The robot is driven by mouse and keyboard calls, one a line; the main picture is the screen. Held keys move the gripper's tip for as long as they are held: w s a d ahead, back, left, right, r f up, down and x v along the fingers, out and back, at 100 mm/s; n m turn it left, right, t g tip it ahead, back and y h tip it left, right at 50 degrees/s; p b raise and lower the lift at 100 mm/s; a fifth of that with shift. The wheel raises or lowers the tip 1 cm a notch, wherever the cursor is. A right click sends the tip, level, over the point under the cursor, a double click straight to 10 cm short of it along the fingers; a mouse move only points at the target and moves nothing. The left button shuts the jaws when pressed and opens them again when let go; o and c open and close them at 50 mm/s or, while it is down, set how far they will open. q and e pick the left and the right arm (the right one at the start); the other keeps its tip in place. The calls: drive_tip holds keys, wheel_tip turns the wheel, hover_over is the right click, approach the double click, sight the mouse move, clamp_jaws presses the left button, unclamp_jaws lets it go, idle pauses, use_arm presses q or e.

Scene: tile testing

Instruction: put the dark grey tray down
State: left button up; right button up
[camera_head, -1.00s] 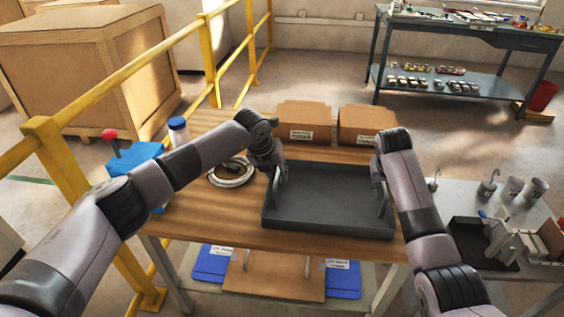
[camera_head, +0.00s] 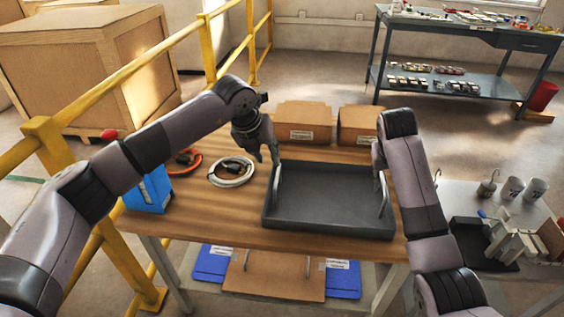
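The dark grey tray (camera_head: 328,230) is empty and rests flat on the wooden table (camera_head: 195,218). It has an upright handle at each short end: the left handle (camera_head: 277,185) and the right handle (camera_head: 384,198). My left gripper (camera_head: 268,155) is just above and left of the left handle, clear of it, and its fingers look apart. My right gripper (camera_head: 378,178) is at the top of the right handle. My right arm partly hides its fingers, so their grip is unclear.
Two cardboard boxes (camera_head: 303,125) (camera_head: 357,126) stand behind the tray. Left of it lie a white cable coil (camera_head: 232,172), an orange cable (camera_head: 185,161) and a blue box (camera_head: 150,190). A yellow railing (camera_head: 62,157) runs along the left. A grey side table (camera_head: 455,192) stands right.

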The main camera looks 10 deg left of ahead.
drive_tip(key=v, duration=0.5)
drive_tip(key=shift+s+a+r, duration=0.1)
drive_tip(key=shift+r, duration=0.1)
